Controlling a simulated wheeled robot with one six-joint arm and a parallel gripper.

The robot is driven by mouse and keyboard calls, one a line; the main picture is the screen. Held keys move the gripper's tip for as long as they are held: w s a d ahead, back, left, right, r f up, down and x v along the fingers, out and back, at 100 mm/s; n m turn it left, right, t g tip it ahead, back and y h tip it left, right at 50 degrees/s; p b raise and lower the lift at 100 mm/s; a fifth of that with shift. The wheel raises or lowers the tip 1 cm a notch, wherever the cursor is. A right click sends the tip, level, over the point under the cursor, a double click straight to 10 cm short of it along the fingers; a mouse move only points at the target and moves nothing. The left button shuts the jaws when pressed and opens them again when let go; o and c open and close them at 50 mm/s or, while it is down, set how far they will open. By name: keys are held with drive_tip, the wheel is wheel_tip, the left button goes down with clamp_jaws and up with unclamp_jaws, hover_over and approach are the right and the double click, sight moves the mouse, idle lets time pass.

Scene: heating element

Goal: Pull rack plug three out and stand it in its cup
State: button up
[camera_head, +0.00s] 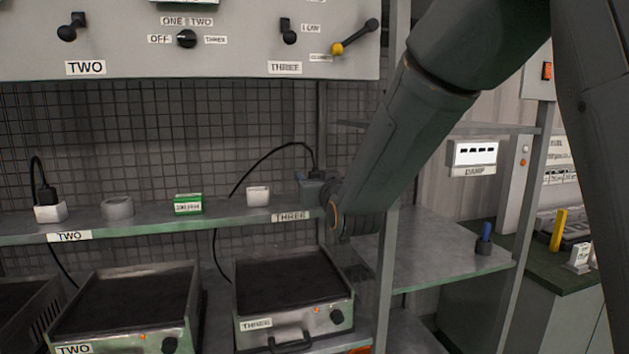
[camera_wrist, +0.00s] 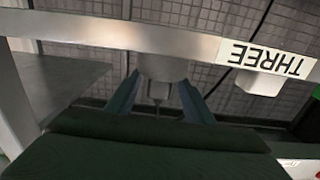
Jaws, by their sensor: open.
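Plug three, black with a black cable (camera_head: 270,153), shows its top (camera_head: 316,173) at the right end of the shelf, partly hidden by my gripper (camera_head: 315,185). The white socket block (camera_head: 258,196) to its left is empty; it also shows in the wrist view (camera_wrist: 258,83). In the wrist view, which is upside down, a pale grey round cup (camera_wrist: 160,67) sits on the shelf, and the plug (camera_wrist: 158,91) appears to stand in it. My gripper (camera_wrist: 158,108) is open, its fingers apart on either side of the plug. Contact with the fingers cannot be told.
The shelf (camera_head: 150,228) carries a THREE label (camera_head: 290,217), a green box (camera_head: 188,204), another grey cup (camera_head: 118,208) and plug two (camera_head: 47,195) in its white block. Hot plates stand below, plate three (camera_head: 293,295) nearest. A grey upright post (camera_head: 386,260) stands close to my arm.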

sight(315, 171)
drive_tip(key=c, duration=1.1)
drive_tip(key=shift+c, duration=0.2)
wheel_tip(315, 171, up, 10)
drive_tip(key=b, duration=0.2)
drive_tip(key=shift+b, duration=0.4)
drive_tip(key=shift+f, duration=0.1)
